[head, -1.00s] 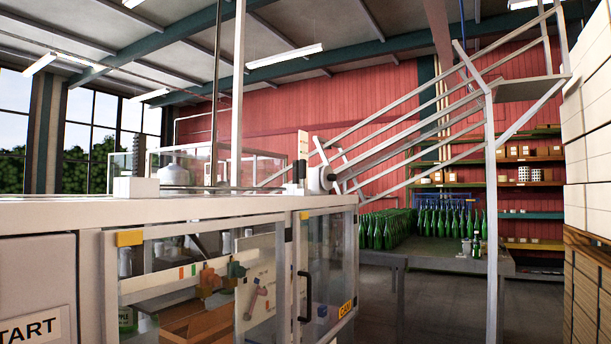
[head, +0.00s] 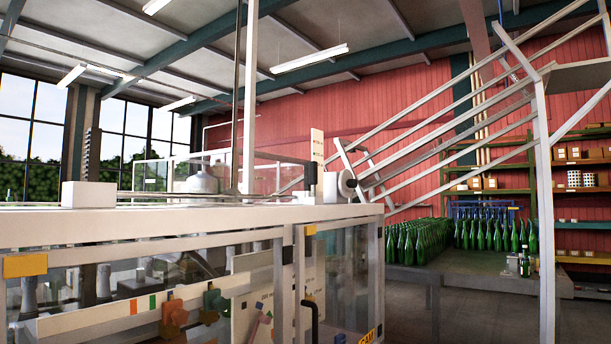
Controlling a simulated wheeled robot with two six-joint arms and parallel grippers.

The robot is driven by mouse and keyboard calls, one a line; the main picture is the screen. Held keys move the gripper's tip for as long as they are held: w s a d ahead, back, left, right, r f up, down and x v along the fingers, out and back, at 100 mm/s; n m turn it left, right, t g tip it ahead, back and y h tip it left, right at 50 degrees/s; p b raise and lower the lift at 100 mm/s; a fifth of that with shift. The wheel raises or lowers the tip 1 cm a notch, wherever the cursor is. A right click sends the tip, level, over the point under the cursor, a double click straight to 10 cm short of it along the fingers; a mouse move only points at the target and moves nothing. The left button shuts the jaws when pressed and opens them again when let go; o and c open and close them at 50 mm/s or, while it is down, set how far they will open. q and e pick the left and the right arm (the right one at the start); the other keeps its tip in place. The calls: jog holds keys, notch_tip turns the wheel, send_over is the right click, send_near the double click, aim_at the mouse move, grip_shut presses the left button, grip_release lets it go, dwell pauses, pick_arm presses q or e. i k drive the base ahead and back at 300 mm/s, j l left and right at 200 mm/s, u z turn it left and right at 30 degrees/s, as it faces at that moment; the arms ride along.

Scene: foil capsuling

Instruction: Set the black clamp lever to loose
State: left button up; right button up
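I cannot make out the black clamp lever for certain in the head view. A white and grey machine cabinet (head: 180,222) with clear panels fills the left and lower middle. Neither of my grippers is in view.
A sloping metal conveyor frame (head: 440,130) rises to the right from the machine. Several green bottles (head: 420,240) stand on a table (head: 470,270) behind. Shelves (head: 580,185) with boxes line the red wall. Dark floor (head: 480,320) is open at lower right.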

aim_at(312, 164)
jog(key=i+l+u, duration=0.2)
jog(key=i+l, duration=0.5)
jog(key=i+l+u, duration=0.2)
jog(key=i+l, duration=0.45)
jog(key=l, duration=0.1)
